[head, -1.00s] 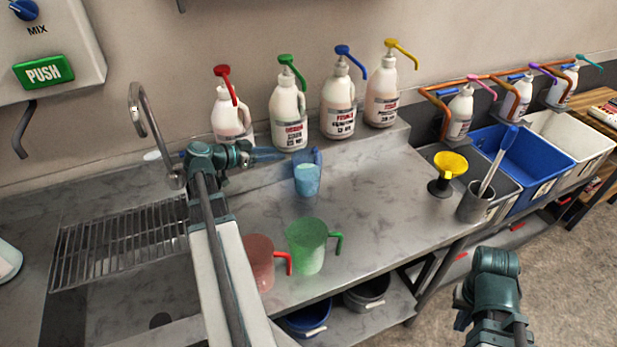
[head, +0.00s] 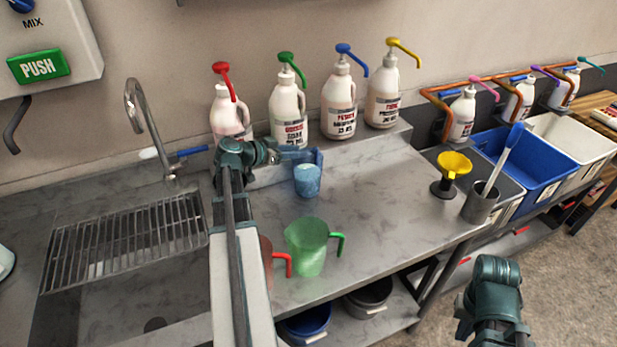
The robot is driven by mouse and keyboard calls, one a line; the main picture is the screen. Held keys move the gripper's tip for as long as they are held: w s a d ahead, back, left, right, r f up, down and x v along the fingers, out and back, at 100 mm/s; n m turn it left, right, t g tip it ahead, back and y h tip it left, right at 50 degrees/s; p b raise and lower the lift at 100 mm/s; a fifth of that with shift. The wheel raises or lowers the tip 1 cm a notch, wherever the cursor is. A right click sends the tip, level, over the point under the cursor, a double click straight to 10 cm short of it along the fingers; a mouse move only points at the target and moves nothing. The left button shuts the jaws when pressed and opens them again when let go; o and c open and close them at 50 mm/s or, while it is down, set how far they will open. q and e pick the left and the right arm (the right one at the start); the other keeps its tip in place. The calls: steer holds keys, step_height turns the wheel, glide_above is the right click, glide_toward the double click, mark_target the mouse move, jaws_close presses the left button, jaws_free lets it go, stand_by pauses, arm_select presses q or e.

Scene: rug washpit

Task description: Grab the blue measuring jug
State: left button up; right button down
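The blue measuring jug (head: 307,182) stands upright on the steel counter, below the row of pump bottles. My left gripper (head: 297,154) reaches in from the left at the height of the jug's upper part. Its fingers overlap the jug's rim in the picture. I cannot tell whether they touch the jug, lie around it or are behind it, nor how far apart they are. My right gripper (head: 480,305) is low at the right, away from the counter; its fingers are not clearly seen.
A green jug (head: 307,248) and a partly hidden red jug (head: 267,262) stand nearer the front. Pump bottles (head: 288,115) line the back. The sink rack (head: 125,243) is at left.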

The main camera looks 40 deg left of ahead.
arm_select(q)
jaws_close()
steer(key=shift+s, duration=0.1)
stand_by(1.3)
